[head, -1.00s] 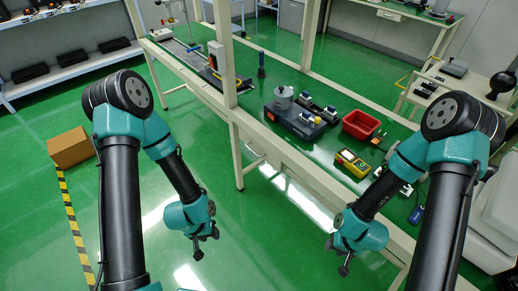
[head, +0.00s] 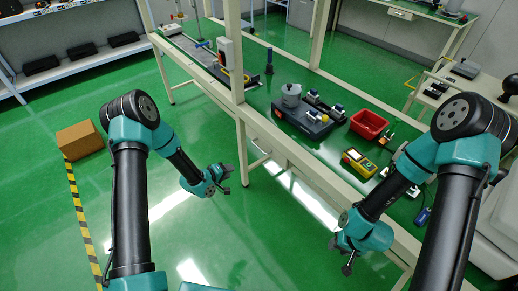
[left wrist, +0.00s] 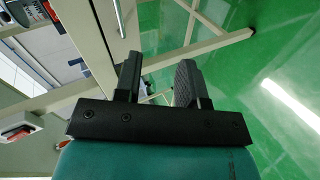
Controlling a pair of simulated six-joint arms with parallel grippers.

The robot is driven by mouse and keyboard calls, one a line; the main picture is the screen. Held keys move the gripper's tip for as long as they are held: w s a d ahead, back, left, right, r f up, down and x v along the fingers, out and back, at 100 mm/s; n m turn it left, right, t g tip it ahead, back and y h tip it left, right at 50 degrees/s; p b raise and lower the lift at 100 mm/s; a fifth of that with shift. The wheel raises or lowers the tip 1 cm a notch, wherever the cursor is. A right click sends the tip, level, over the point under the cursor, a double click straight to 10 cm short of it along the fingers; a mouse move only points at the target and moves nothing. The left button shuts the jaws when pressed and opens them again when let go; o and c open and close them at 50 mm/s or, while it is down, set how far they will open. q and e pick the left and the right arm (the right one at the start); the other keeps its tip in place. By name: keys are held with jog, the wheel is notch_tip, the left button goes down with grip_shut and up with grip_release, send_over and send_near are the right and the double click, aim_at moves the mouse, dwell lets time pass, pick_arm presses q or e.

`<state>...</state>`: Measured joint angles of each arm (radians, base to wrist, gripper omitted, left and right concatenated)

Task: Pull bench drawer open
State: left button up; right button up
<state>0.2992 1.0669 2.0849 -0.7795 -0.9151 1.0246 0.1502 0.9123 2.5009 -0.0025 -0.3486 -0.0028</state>
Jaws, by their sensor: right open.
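The bench (head: 300,160) is a long cream frame with a green top, running from the back left to the front right. A thin pale bar, perhaps the drawer handle, shows in the left wrist view (left wrist: 118,18), ahead of the fingers. The drawer front is hard to make out under the bench edge in the head view. My left gripper (head: 226,178) is in front of the bench's near side, apart from it. In the left wrist view its two black fingers (left wrist: 158,68) are spread with nothing between them. My right gripper (head: 343,258) is open and empty near the bench's front right.
The bench top holds a grey pot (head: 291,95) on a dark device, a red bin (head: 369,124) and a yellow meter (head: 358,162). A bench leg (head: 240,150) stands close to my left gripper. A cardboard box (head: 80,140) lies on the open green floor at left.

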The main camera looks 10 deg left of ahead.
aim_at(258, 148)
pick_arm(q)
jog(key=w+h, duration=0.1)
jog(key=w+r+n+t, duration=0.1)
jog(key=w, duration=0.1)
jog(key=w+r+h, duration=0.1)
jog(key=shift+w+a+r+n+t+h, duration=0.1)
jog(key=shift+w+r+n+t+h, duration=0.05)
jog(key=shift+w+n+t+h, duration=0.15)
jog(key=x, duration=1.7)
jog(key=shift+w, duration=0.15)
jog(key=shift+c, duration=0.5)
grip_shut()
